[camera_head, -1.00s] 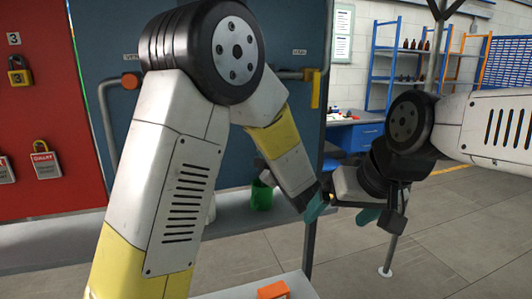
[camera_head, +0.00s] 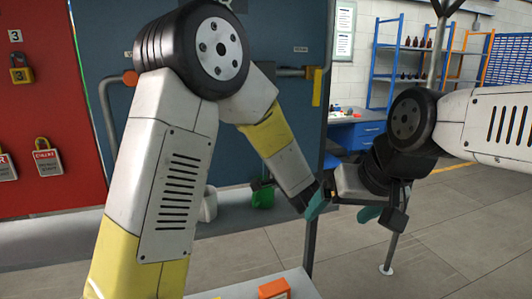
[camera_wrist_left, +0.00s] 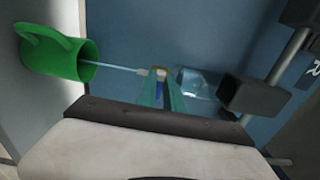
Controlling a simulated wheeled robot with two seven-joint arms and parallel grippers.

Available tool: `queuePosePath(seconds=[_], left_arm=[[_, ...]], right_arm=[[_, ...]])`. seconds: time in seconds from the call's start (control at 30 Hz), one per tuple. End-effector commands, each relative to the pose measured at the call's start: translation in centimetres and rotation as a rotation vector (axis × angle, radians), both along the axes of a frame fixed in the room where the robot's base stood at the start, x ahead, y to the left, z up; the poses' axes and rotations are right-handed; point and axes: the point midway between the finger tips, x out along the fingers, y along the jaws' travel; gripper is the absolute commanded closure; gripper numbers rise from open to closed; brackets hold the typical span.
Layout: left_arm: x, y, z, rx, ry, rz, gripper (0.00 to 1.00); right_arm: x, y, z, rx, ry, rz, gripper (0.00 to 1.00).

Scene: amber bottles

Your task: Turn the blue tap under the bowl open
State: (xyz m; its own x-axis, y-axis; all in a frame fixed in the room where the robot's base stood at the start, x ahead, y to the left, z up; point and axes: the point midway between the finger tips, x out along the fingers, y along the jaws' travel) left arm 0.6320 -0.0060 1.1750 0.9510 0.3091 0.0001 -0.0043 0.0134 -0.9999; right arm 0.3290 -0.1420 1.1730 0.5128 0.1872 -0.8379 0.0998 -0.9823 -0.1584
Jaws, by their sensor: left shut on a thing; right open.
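The left wrist view shows a clear glass bowl (camera_wrist_left: 196,84), partly hidden behind my fingers. My left gripper (camera_wrist_left: 162,82) is shut on the small blue tap (camera_wrist_left: 159,88) beside the bowl; little of the tap shows between the teal fingers. A thin pale-blue line (camera_wrist_left: 112,67) runs from near the tap to the mouth of a green jug (camera_wrist_left: 75,60); I cannot tell whether it is a stem or liquid.
A dark block (camera_wrist_left: 254,97) sits beside the bowl, near a grey rod (camera_wrist_left: 284,65). An orange box (camera_head: 273,289) lies on a pale surface at the bottom. Shelves with bottles (camera_head: 408,42) stand far back. The floor at right is mostly clear.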

Motion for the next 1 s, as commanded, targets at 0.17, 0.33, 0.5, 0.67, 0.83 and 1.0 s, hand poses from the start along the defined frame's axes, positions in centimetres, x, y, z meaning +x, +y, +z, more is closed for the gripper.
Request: queuePosePath(seconds=[0.17, 0.33, 0.5, 0.67, 0.83, 1.0], left_arm=[[-0.04, -0.01, -0.14, -0.023, -0.006, 0.000, 1.00], [-0.05, -0.01, -0.15, -0.029, -0.007, 0.000, 1.00], [-0.05, -0.01, -0.17, -0.029, -0.006, 0.000, 1.00], [-0.05, -0.02, -0.16, -0.029, -0.006, -0.001, 0.71], [-0.03, -0.01, -0.11, -0.028, -0.007, 0.000, 0.66], [-0.02, -0.03, -0.08, -0.028, -0.008, 0.000, 0.66]], right_arm=[[0.00, 0.00, 0.00, 0.000, 0.000, 0.000, 0.10], [0.00, 0.00, 0.00, 0.000, 0.000, 0.000, 0.10], [0.00, 0.00, 0.00, 0.000, 0.000, 0.000, 0.10], [0.00, 0.00, 0.00, 0.000, 0.000, 0.000, 0.10], [0.00, 0.00, 0.00, 0.000, 0.000, 0.000, 0.10], [0.00, 0.00, 0.00, 0.000, 0.000, 0.000, 0.10]])
